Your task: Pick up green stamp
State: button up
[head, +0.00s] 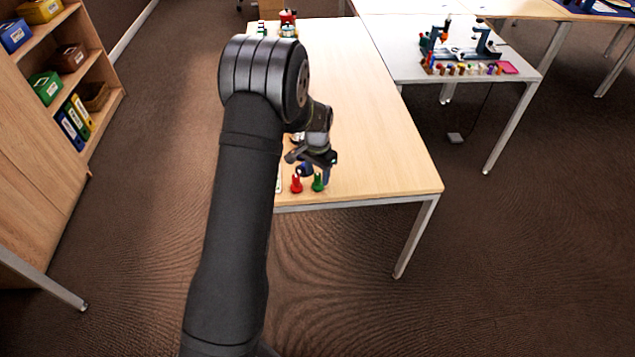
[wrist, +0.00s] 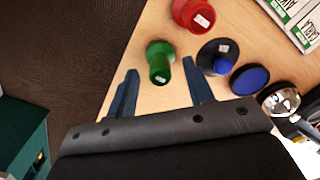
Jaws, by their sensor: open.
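The green stamp (head: 318,183) stands near the front edge of the wooden table in the head view, just right of a red stamp (head: 296,184). In the wrist view the green stamp (wrist: 160,58) shows between and slightly beyond the two blue fingertips. My gripper (wrist: 159,72) is open with nothing between its fingers touching the stamp as far as I can see. In the head view my gripper (head: 314,162) is above and behind the stamps; its fingertips are hard to make out there.
In the wrist view the red stamp (wrist: 190,16), a dark stamp with blue (wrist: 218,58), a round blue pad (wrist: 250,80) and a shiny metal piece (wrist: 279,98) stand close by. Green-and-white cards (wrist: 296,20) lie beyond. The table edge (head: 400,197) is near.

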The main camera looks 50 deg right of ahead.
aim_at(320, 176)
jog(key=shift+f, duration=0.85)
grip_shut()
jog(key=shift+r, duration=0.2)
jog(key=shift+r, duration=0.3)
jog(key=r, duration=0.2)
jog(key=s+r, duration=0.1)
jog(key=shift+r, duration=0.4)
jog(key=s+r, duration=0.6)
jog(key=s, duration=0.4)
jog(key=shift+s+a+r, duration=0.15)
jog(key=shift+s+a, duration=0.15)
